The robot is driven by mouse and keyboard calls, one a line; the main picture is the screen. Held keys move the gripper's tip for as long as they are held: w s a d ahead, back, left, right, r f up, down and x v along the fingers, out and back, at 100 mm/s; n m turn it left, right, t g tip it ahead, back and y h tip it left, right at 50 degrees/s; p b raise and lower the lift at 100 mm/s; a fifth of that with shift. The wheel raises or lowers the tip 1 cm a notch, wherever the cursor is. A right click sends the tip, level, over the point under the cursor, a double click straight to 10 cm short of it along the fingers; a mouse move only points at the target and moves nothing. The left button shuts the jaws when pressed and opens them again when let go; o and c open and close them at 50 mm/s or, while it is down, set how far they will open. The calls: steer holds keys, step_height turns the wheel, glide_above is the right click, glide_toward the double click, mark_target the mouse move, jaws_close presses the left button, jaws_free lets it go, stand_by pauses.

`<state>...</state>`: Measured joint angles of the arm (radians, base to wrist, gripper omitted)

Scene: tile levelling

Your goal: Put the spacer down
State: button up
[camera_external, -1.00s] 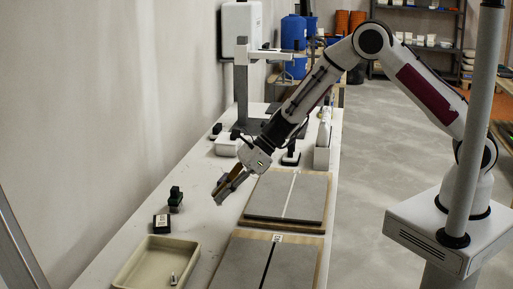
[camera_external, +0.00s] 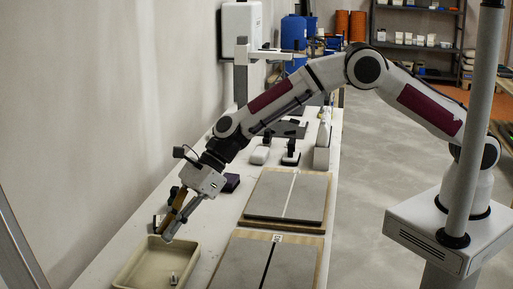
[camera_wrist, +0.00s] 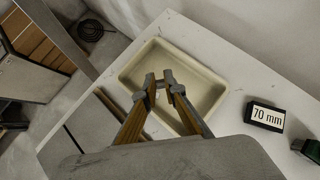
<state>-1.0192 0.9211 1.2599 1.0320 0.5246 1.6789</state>
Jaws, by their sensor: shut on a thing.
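My gripper (camera_external: 168,237) is low over the far end of the beige tray (camera_external: 135,276), pointing down and to the left. In the wrist view, the fingertips (camera_wrist: 160,86) of my gripper show in front of the tray (camera_wrist: 213,102). The jaws are shut on a small grey piece, which I take to be the spacer (camera_wrist: 151,92); it is mostly hidden between the tips. I cannot tell whether it touches the tray. A small metallic piece (camera_external: 173,278) stands in the near right part of the tray in the external view.
A black block marked 70 mm (camera_wrist: 265,116) lies beside the tray, with a dark green thing (camera_wrist: 310,149) past it. Grey tiles on boards (camera_external: 288,196) lie to the right. A dark purple block (camera_external: 230,183) is behind my gripper.

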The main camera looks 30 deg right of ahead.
steer(key=shift+w+a+r+m+t, duration=0.1)
steer(key=shift+w+r+m+t, duration=0.2)
steer(key=shift+m+t, duration=0.25)
glide_above(161, 273)
steer(key=d, duration=0.3)
steer(key=shift+d+f, duration=0.15)
steer(key=shift+f, duration=3)
steer(key=shift+f, duration=1.85)
steer(key=shift+f, duration=0.15)
steer(key=o, duration=0.7)
steer(key=shift+c, duration=0.2)
